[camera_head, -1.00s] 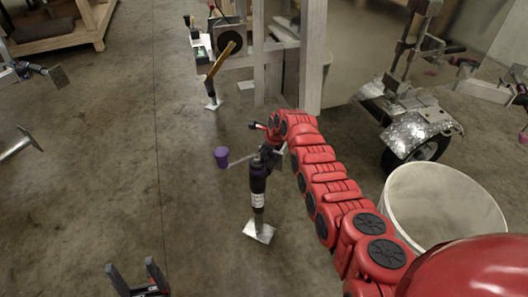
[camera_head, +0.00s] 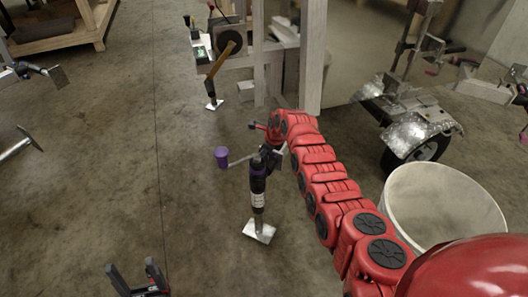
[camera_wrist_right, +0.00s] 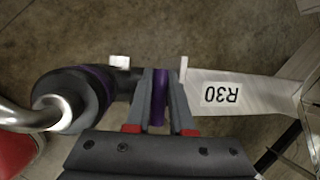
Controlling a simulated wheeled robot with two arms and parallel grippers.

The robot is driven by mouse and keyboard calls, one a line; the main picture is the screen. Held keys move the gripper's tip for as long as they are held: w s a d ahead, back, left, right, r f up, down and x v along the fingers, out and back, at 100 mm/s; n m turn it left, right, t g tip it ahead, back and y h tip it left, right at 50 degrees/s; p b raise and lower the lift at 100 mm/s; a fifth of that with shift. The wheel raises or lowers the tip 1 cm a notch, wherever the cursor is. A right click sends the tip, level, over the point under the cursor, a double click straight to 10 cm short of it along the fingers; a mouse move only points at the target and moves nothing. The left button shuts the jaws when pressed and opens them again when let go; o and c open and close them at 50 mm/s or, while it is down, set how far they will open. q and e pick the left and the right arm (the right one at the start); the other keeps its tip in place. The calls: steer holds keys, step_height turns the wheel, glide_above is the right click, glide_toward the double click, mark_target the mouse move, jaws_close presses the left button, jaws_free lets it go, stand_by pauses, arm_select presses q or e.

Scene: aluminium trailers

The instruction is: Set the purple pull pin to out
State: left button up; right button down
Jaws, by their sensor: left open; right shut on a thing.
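The purple pull pin (camera_wrist_right: 159,95) shows in the right wrist view as a purple bar between the two grey fingers of my right gripper (camera_wrist_right: 161,78). The fingers are shut on it. In the head view my right gripper (camera_head: 272,155) is at the top of a black jack (camera_head: 258,190), and I cannot make out the pin there. The jack stands upright above a silver foot plate (camera_head: 259,231). A crank with a purple knob (camera_head: 222,157) sticks out to its left. My left gripper (camera_head: 137,278) is open and empty at the bottom edge, away from the jack.
A large pale drum (camera_head: 445,205) stands at right, near a wheeled trailer part (camera_head: 415,140). Another jack (camera_head: 217,75) stands farther back. The floor left of the jack is clear.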

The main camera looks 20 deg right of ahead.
step_height(320, 180, up, 4)
steer(key=p, duration=0.4)
steer(key=shift+r, duration=0.1)
steer(key=shift+w, duration=0.1)
steer(key=c, duration=0.8)
jaws_free()
steer(key=shift+r, duration=0.35)
steer(key=shift+s+d+r+p, duration=0.1)
steer(key=shift+s+r+p, duration=0.15)
steer(key=shift+s+p, duration=0.15)
steer(key=p+v, duration=0.2)
steer(key=v, duration=1.3)
steer(key=shift+s+d+r+p, duration=0.1)
steer(key=shift+s+r+p, duration=0.1)
steer(key=shift+r+p, duration=0.15)
